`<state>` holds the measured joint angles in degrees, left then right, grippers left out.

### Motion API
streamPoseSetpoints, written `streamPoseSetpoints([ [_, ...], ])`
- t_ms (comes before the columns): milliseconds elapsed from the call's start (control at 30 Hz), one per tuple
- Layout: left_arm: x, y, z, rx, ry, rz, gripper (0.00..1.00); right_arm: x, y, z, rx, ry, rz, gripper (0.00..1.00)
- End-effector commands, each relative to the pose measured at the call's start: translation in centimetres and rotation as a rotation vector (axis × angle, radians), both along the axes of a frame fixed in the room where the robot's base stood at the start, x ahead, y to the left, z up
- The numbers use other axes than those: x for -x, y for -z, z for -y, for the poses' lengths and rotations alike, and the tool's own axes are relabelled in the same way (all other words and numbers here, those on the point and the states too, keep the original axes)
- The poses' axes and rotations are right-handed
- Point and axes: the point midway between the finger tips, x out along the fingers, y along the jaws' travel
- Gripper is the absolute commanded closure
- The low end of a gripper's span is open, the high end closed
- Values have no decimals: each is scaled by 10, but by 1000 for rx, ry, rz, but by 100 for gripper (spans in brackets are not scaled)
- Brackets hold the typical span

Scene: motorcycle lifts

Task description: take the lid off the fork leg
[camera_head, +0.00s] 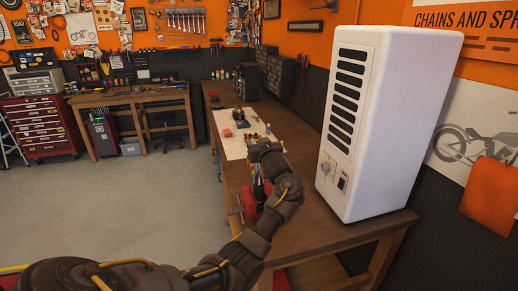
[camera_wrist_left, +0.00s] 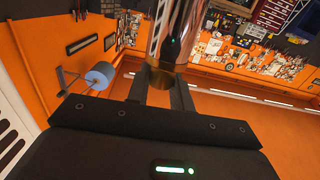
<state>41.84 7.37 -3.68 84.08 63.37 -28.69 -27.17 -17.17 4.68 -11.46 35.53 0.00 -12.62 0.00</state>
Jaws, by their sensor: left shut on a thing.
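My left arm reaches over the workbench in the head view, and my left gripper (camera_head: 258,186) is at its left edge, partly hidden by my wrist. In the left wrist view the gripper (camera_wrist_left: 161,84) is shut on a gold round piece at the end of a shiny copper-and-chrome tube. The tube looks like the fork leg (camera_wrist_left: 178,28), and the gold piece looks like its lid (camera_wrist_left: 159,77). A dark band lies where they meet; I cannot tell whether they are apart. My right gripper is not in view.
The wooden workbench (camera_head: 318,243) runs along the right wall. A tall white cabinet (camera_head: 375,120) stands on it, right of my arm. A light mat (camera_head: 232,146) with small items lies further back. A red object (camera_head: 248,203) is beside my gripper. Open floor (camera_head: 130,205) lies left.

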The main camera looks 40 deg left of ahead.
Motion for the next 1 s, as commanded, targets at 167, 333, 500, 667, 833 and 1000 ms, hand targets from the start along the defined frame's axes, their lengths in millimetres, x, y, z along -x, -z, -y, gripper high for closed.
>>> streamPoseSetpoints([
  [167,0,0,0,1,-1,-1,100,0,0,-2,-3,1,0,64],
  [333,0,0,0,1,0,-1,100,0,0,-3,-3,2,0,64],
  [500,0,-5,0,2,0,2,100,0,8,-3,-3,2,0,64],
  [667,-1,-26,1,3,3,10,100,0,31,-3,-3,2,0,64],
  [833,33,-69,9,5,3,15,100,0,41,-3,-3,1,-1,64],
  [1000,71,-98,17,7,2,16,100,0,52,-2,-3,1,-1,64],
])
